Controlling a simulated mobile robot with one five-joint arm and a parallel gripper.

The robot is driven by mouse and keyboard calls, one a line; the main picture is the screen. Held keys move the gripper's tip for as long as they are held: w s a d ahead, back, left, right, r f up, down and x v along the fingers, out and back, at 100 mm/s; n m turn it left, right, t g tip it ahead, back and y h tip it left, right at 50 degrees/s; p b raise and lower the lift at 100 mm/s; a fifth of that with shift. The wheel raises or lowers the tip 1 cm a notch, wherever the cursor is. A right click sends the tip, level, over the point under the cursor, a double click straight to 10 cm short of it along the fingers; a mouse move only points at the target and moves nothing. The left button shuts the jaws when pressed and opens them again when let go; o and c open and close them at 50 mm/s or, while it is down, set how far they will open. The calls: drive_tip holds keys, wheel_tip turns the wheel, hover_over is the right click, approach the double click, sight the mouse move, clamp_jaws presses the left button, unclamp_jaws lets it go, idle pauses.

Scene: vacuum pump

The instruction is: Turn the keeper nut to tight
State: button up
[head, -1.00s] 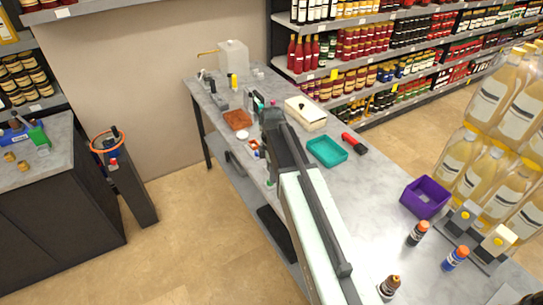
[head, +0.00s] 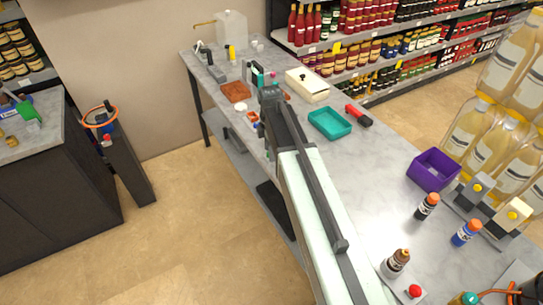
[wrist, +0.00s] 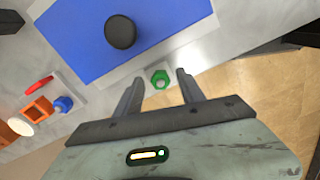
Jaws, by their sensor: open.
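A green hex nut (wrist: 160,79), apparently the keeper nut, sits on a small pale plate in the wrist view. It is beside the edge of a blue block (wrist: 80,38) with a round black knob (wrist: 120,32). My gripper (wrist: 158,76) is open, with one finger on each side of the nut in the picture. No contact shows, and I cannot tell whether the fingertips are down at the nut's height. In the head view my arm runs along the workbench (head: 375,185) to its far part, and the nut is hidden there.
In the wrist view an orange square part (wrist: 38,111) and a blue knob (wrist: 63,104) lie to the left. In the head view a teal tray (head: 330,123), a red-handled tool (head: 358,116), a brown tray (head: 235,92) and a purple bin (head: 433,170) stand on the bench.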

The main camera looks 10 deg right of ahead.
clamp_jaws()
